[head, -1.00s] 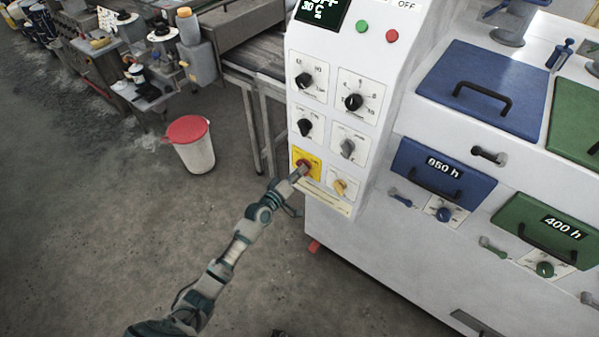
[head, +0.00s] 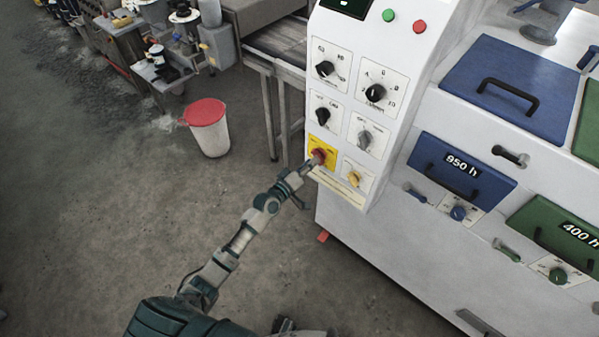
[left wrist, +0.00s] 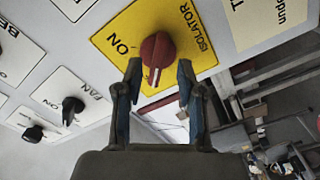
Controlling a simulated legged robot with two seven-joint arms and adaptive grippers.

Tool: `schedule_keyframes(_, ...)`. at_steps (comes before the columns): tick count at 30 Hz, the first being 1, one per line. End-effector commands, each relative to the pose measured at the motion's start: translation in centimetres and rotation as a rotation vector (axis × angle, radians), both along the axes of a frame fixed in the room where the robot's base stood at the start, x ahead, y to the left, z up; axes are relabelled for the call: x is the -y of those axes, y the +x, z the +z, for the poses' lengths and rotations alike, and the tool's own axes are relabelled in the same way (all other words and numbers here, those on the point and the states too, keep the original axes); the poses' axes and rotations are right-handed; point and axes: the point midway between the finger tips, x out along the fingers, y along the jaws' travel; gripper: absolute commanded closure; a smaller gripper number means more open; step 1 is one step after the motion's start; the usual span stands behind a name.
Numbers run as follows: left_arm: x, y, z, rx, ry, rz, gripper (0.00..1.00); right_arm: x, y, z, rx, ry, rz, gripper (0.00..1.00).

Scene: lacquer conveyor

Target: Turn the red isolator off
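The red isolator knob (head: 319,156) sits on a yellow plate (head: 324,145) low on the white control panel. In the left wrist view the knob (left wrist: 157,50) has a white mark on its near end, and the yellow plate (left wrist: 190,22) reads ON and ISOLATOR. No OFF label can be made out. My left gripper (head: 309,167) is at the knob. In the left wrist view its two fingertips (left wrist: 160,68) are apart, one on each side of the knob's near end, with small gaps showing. My right gripper is not in view.
A yellow knob (head: 353,178) is just right of the isolator, and a grey knob (head: 365,138) and black fan knob (head: 322,115) are above. The floor around my left arm is clear.

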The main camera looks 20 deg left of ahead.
Motion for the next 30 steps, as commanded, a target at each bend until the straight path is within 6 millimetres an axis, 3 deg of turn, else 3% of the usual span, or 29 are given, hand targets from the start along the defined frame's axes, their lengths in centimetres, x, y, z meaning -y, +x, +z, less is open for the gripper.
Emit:
schedule_keyframes(6, -1.8, -4.7, -0.2, -0.002, 0.004, 0.001, 0.61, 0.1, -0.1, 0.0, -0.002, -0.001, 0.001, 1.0)
schedule_keyframes(12, -3.1, -8.0, -0.2, -0.004, 0.001, 0.002, 0.61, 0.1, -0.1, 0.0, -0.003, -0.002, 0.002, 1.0)
schedule_keyframes(18, -3.6, -9.2, -0.1, 0.0, 0.001, 0.001, 0.61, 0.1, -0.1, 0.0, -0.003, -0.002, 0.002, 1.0)
schedule_keyframes(30, -3.6, -9.2, -0.1, 0.0, 0.0, 0.001, 0.61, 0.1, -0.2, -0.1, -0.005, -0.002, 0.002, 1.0)
